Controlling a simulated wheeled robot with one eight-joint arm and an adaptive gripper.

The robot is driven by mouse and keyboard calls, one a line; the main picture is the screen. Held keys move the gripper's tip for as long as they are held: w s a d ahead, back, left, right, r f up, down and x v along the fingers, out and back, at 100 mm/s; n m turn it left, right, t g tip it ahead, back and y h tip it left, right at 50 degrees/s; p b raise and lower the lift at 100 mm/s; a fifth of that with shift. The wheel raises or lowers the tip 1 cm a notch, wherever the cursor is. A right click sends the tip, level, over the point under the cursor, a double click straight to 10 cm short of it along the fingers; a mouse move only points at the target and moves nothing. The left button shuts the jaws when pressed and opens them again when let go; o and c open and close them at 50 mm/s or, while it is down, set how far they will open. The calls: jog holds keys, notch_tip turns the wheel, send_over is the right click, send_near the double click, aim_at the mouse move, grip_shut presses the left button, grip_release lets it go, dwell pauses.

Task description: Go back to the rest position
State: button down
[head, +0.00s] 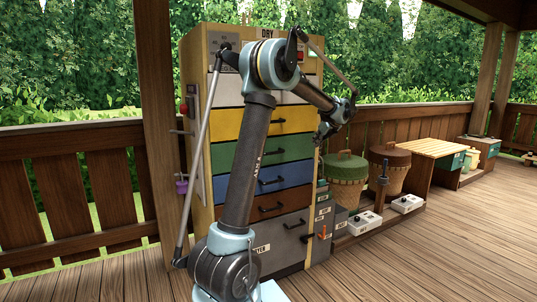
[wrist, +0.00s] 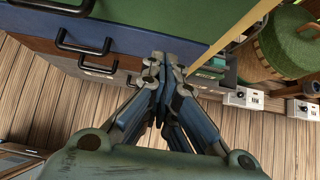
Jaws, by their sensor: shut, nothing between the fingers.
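My gripper (wrist: 165,72) is shut and empty in the wrist view, its fingertips together. In the head view my gripper (head: 326,133) hangs at the end of my bent arm, in front of the right side of the drawer cabinet. The drawer cabinet (head: 228,124) has yellow, green, blue, brown and grey drawers, which look shut. In the wrist view the blue drawer front (wrist: 130,38) lies close beyond the fingers. I cannot tell whether the fingers touch it. My arm hides part of the cabinet in the head view.
Baskets with green (head: 346,166) and brown (head: 390,155) lids stand right of the cabinet. White boxes (head: 365,222) sit before them. A wooden table (head: 428,147) is farther right. A wooden railing (head: 75,190) runs behind. The plank floor (head: 450,240) at front right is clear.

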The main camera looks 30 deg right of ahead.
jog(key=w+a+n+g+y, duration=0.25)
jog(key=a+n, duration=0.95)
jog(key=a, duration=2.1)
jog(key=s+a+f+n+g, duration=0.15)
jog(key=s+a+n, duration=0.3)
jog(key=a, duration=0.45)
jog(key=s+a+f+n+g, duration=0.1)
jog(key=s+a+f+n, duration=0.3)
jog(key=a, duration=0.6)
jog(key=s+a+f+n+g+h, duration=0.1)
jog(key=s+a+f+n, duration=0.4)
jog(key=s, duration=0.5)
jog(key=s+a+f+n+h, duration=0.1)
jog(key=s+a+f+n, duration=0.5)
jog(key=s+f+n, duration=0.4)
jog(key=shift+a+n+g, duration=0.25)
jog(key=shift+n+g, duration=0.1)
jog(key=shift+g, duration=0.05)
jog(key=shift+s+h, duration=0.1)
jog(key=shift+h, duration=0.15)
